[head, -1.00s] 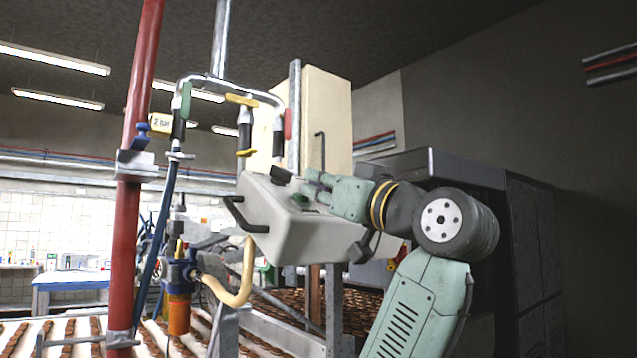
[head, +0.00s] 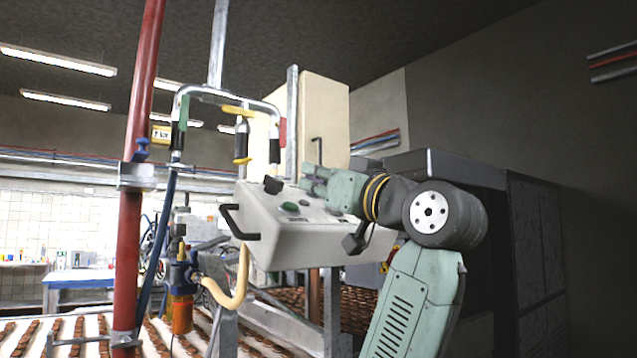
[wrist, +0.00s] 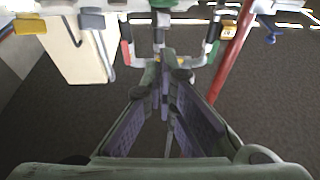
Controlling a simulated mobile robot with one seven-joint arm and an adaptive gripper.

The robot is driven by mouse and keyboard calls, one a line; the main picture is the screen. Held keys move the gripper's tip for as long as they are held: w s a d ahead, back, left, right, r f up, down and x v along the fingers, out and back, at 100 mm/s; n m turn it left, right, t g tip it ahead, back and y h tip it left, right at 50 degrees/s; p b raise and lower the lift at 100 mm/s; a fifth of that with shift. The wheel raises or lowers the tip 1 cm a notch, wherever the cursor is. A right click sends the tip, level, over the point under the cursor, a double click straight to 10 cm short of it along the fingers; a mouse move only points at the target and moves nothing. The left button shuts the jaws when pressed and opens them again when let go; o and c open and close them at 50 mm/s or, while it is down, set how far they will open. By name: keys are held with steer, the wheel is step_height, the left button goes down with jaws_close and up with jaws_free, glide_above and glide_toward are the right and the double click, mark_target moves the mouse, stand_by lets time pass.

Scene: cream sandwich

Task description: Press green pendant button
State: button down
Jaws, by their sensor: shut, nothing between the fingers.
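The pendant is a pale grey control box (head: 325,238) hanging from a pipe frame, tilted in the head view. Its top face carries a green button (head: 290,206), a smaller button (head: 304,203) beside it and a black knob (head: 273,185). My gripper (head: 308,180) points left over the back of the top face, above and right of the green button in the picture. I cannot tell whether the fingers touch the box. In the wrist view my gripper (wrist: 166,62) has its fingers together and empty; the green button is not clear there.
A red pole (head: 130,220) stands left. A pipe handle frame (head: 225,93) with coloured grips hangs above the box. A cream hose (head: 243,285) runs below it. A cream cabinet (head: 322,115) and dark machine (head: 445,165) are behind. A conveyor with brown biscuits (head: 60,335) lies below.

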steer(key=b+v, duration=0.3)
steer(key=v, duration=0.6)
steer(key=shift+f, duration=0.25)
steer(key=shift+s+d, duration=0.1)
stand_by(1.4)
